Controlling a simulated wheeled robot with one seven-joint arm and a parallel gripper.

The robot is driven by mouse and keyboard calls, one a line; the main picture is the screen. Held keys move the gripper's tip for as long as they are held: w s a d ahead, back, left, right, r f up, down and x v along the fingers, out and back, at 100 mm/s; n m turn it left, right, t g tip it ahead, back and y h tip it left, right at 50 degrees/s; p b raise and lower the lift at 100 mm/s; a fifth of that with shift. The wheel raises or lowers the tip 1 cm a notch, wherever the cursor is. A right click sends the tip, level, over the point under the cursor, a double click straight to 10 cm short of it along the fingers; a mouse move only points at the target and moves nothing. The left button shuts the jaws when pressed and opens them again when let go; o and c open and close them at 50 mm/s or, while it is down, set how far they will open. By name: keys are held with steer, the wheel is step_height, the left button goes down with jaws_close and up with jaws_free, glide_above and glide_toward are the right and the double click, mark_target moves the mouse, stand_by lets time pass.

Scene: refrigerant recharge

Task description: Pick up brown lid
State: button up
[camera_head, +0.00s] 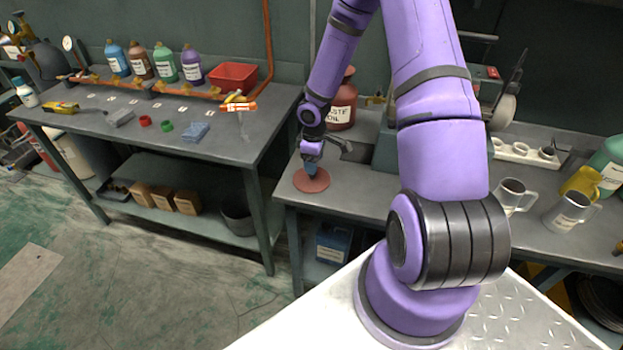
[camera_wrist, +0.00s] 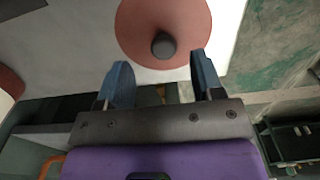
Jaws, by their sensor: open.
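The brown lid (camera_head: 312,180) is a flat reddish-brown disc lying on the near left corner of the right-hand workbench. In the wrist view the lid (camera_wrist: 183,22) shows from above with a dark round knob (camera_wrist: 163,45) at its middle. My gripper (camera_head: 311,168) is over the lid in the head view. In the wrist view its two blue fingertips (camera_wrist: 158,72) are apart, with the knob just beyond them and between their lines. Nothing is held between the fingers. The head view hides the knob behind my gripper.
A red-brown waste oil jar (camera_head: 342,108) stands on the bench behind my gripper. Metal jugs (camera_head: 571,210) stand at the right. The left bench (camera_head: 215,150) holds bottles, a red bin (camera_head: 233,78) and small parts. A floor gap lies between the benches.

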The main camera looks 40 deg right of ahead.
mark_target(312, 176)
steer(key=shift+a+f, duration=0.15)
steer(key=shift+f, duration=1.15)
steer(key=shift+a+f, duration=0.1)
steer(key=shift+f, duration=1.2)
steer(key=c, duration=1)
steer(key=shift+w+r, duration=0.1)
steer(key=shift+r, duration=0.1)
